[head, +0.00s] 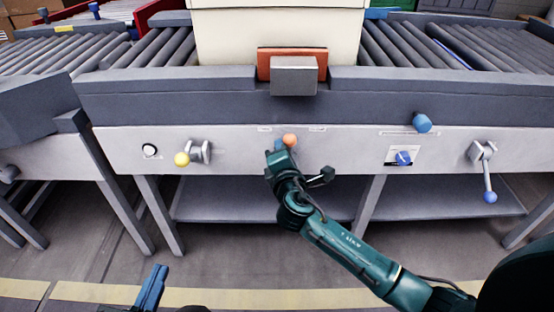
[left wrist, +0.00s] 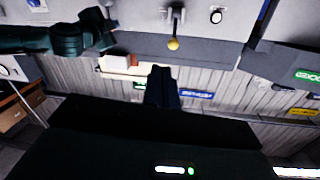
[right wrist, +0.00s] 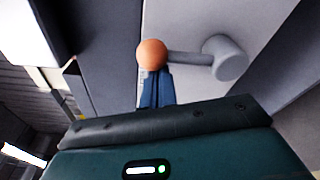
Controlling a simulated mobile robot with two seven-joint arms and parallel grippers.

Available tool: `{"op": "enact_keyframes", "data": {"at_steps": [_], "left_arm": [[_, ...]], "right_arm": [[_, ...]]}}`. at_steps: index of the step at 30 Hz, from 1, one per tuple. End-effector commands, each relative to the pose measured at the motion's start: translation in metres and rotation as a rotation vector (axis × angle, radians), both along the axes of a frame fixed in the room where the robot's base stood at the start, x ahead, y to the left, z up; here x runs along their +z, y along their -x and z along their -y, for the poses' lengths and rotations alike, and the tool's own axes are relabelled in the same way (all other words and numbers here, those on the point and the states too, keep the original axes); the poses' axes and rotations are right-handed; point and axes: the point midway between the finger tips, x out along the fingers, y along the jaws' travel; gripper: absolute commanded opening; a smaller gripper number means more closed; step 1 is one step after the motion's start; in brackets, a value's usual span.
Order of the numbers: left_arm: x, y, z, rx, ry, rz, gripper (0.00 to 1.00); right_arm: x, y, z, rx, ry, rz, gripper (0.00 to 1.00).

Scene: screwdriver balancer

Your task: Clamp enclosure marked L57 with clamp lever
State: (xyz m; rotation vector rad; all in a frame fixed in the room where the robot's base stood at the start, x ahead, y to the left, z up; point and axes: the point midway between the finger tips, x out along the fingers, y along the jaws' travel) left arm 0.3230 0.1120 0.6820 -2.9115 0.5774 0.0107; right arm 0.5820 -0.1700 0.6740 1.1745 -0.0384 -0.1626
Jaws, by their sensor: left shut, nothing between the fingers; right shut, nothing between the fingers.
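A large beige enclosure (head: 278,32) stands on the conveyor; no L57 mark is readable. An orange clamp pad with a grey block (head: 294,76) sits against its front. The clamp lever's orange ball (head: 289,140) is on the grey front panel below. In the right wrist view, the lever's orange ball (right wrist: 151,54) joins a grey arm and hub (right wrist: 226,60). My right gripper (head: 277,148) is shut, with its blue fingertips (right wrist: 156,76) right at the ball, apparently touching it. My left gripper (head: 155,275) is shut and empty, low at the front, away from the panel.
A yellow-ball lever (head: 183,159) is left on the panel. A blue knob switch (head: 403,158), a blue-ball lever (head: 489,195) and a blue button (head: 422,123) are to the right. A shelf (head: 440,198) lies below. The floor in front is clear.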

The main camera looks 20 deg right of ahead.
Motion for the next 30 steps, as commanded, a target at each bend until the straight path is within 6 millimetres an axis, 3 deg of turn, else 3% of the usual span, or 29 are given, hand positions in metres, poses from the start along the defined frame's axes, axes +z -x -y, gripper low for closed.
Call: {"op": "enact_keyframes", "data": {"at_steps": [15,30], "left_arm": [[-0.001,0.003,0.013,-0.063,0.028,0.188,0.00],[0.001,0.001,0.015,-0.068,0.076,0.189,0.00]], "right_arm": [[0.001,0.010,0.034,-0.001,-0.446,0.127,0.00],[0.000,0.015,0.050,0.002,-0.653,0.187,0.00]]}}
